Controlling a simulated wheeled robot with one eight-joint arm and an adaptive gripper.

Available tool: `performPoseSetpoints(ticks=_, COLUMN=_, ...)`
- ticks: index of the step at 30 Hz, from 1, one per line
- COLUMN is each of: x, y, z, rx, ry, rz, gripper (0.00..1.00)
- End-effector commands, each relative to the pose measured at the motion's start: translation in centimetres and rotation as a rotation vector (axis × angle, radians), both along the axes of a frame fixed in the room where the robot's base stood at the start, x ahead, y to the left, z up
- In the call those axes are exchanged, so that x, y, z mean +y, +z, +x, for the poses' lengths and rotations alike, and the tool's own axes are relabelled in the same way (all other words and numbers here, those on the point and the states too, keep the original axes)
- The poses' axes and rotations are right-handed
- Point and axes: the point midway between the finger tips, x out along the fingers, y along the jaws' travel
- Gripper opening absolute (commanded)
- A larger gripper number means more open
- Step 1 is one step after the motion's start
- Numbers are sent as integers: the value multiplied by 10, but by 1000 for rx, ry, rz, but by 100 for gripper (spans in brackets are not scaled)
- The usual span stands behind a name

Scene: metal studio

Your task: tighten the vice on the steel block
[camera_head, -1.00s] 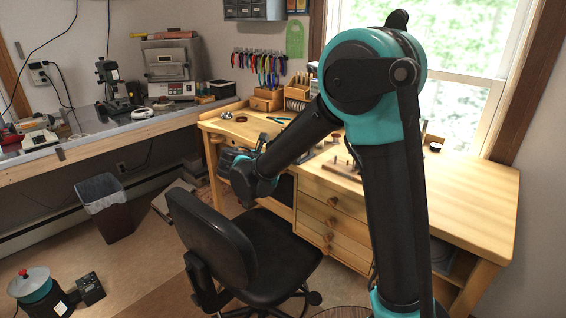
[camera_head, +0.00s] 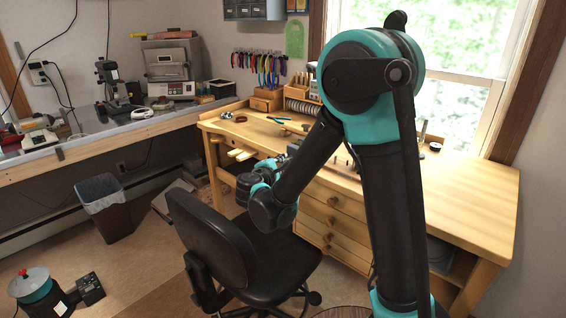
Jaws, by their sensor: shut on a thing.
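My arm reaches down to the front edge of the wooden bench (camera_head: 462,176). Its teal and black wrist is bent towards the bench, left of the drawers. My gripper (camera_head: 283,162) shows only in part beyond the wrist, at the bench's front edge. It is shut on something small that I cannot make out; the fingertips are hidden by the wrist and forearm. I cannot make out the vice or the steel block. Small upright tools partly show on the bench behind my forearm.
A black office chair (camera_head: 212,240) stands close below my wrist. Pliers (camera_head: 279,120) and a dark ring (camera_head: 241,119) lie on the bench. Wooden holders (camera_head: 267,99) stand at its back. The bench's right half is mostly clear. A waste bin (camera_head: 104,207) stands at left.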

Motion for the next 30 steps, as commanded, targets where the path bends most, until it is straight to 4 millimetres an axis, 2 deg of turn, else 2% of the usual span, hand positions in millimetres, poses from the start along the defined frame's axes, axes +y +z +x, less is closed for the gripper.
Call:
performPoseSetpoints(ticks=18, x=0, y=-2, z=-1, rx=-352, ry=1, rz=455, gripper=0)
performPoseSetpoints(ticks=30, x=0, y=-2, z=-1, rx=-510, ry=-1, rz=661, gripper=0)
